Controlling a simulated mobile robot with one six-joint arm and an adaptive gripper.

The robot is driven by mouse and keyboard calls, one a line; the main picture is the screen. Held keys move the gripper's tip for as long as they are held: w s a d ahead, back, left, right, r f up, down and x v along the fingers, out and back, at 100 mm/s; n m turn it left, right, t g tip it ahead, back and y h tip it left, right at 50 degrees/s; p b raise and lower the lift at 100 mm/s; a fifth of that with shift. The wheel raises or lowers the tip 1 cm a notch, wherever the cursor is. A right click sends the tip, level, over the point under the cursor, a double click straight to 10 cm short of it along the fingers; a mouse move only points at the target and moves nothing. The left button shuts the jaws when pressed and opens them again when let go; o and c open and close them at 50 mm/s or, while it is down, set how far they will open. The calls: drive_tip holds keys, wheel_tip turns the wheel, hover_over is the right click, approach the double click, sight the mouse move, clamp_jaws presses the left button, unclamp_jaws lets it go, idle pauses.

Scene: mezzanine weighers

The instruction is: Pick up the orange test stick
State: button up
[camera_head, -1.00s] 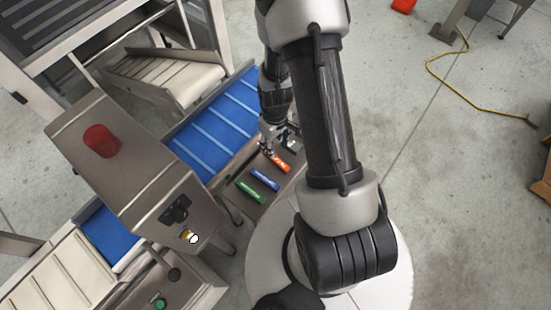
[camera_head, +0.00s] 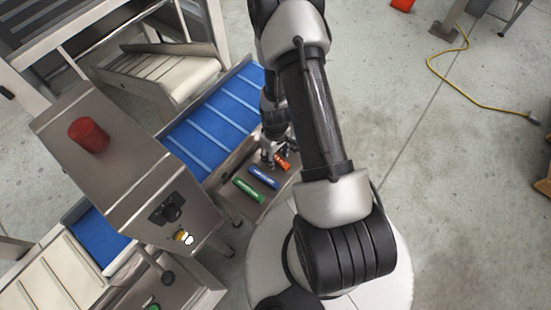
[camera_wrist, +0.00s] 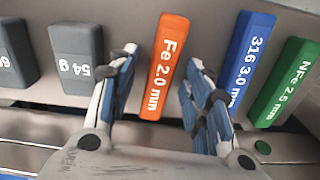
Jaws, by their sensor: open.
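The orange test stick (camera_wrist: 167,65), marked "Fe 2.0 mm", lies on a metal shelf and stands upright in the wrist view. My gripper (camera_wrist: 160,75) is open, with one finger to each side of the stick's lower half in that view. I cannot tell how deep the fingertips reach or whether they touch it. In the head view the orange stick (camera_head: 282,162) is partly hidden by my gripper (camera_head: 270,160).
Right of the orange stick lie a blue stick (camera_wrist: 248,55), close to the right finger, and a green stick (camera_wrist: 288,85). Left of it are dark blocks, one marked "54 g" (camera_wrist: 76,45). A blue conveyor (camera_head: 215,110) runs beside the shelf.

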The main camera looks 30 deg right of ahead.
drive_tip(key=shift+c, duration=0.4)
drive_tip(key=shift+r, duration=0.1)
clamp_jaws()
